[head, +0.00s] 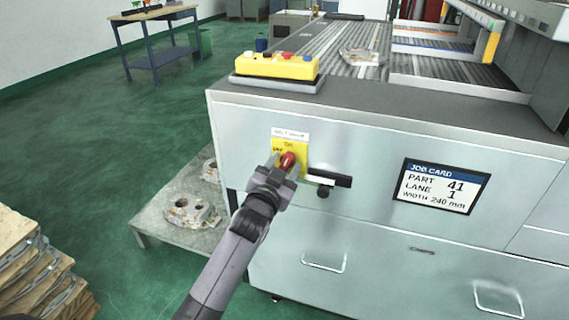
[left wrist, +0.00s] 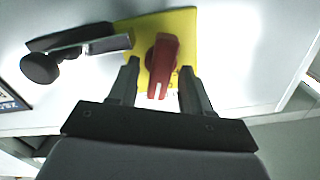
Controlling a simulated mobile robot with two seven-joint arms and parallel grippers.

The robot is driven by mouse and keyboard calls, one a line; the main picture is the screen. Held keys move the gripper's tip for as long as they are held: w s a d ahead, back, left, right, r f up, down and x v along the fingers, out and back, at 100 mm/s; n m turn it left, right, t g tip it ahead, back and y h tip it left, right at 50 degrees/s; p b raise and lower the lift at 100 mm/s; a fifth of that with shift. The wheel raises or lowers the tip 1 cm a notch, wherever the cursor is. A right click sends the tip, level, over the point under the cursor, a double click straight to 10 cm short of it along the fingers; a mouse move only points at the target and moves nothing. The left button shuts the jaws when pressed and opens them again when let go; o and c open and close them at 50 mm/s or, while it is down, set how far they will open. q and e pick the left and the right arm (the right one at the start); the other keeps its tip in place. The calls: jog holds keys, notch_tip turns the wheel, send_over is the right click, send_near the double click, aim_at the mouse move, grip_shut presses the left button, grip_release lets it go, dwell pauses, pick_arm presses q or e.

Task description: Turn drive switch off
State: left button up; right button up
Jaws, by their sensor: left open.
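The drive switch is a red rotary handle (head: 287,160) on a yellow plate (head: 304,147) on the front of the grey machine cabinet. My left gripper (head: 284,170) is in front of the plate, with its fingers around the lower part of the handle. In the left wrist view the red handle (left wrist: 162,66) stands between the two open fingers (left wrist: 157,90), with a gap on each side. The handle looks slightly tilted there. The plate's lettering is too small to read fully. My right gripper is not in view.
A black latch with a round knob (head: 323,191) sits just right of the switch. A job card display (head: 442,186) is further right. A yellow button box (head: 277,66) stands on the cabinet top. A low table with castings (head: 190,212) is at left, near stacked sheets (head: 42,268).

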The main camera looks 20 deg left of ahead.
pick_arm(q)
jog(key=shift+s, duration=0.1)
grip_shut()
jog(key=shift+m, duration=0.3)
jog(key=m, duration=0.2)
jog(key=shift+d+m, duration=0.1)
jog(key=shift+m, duration=0.2)
jog(key=m, duration=0.3)
jog(key=shift+f+m, duration=0.1)
jog(key=shift+m, duration=0.2)
jog(key=m, duration=0.3)
jog(key=shift+d+f+m, duration=0.1)
jog(key=shift+m, duration=0.2)
jog(key=shift+m+p, duration=0.3)
jog(key=shift+m, duration=1.4)
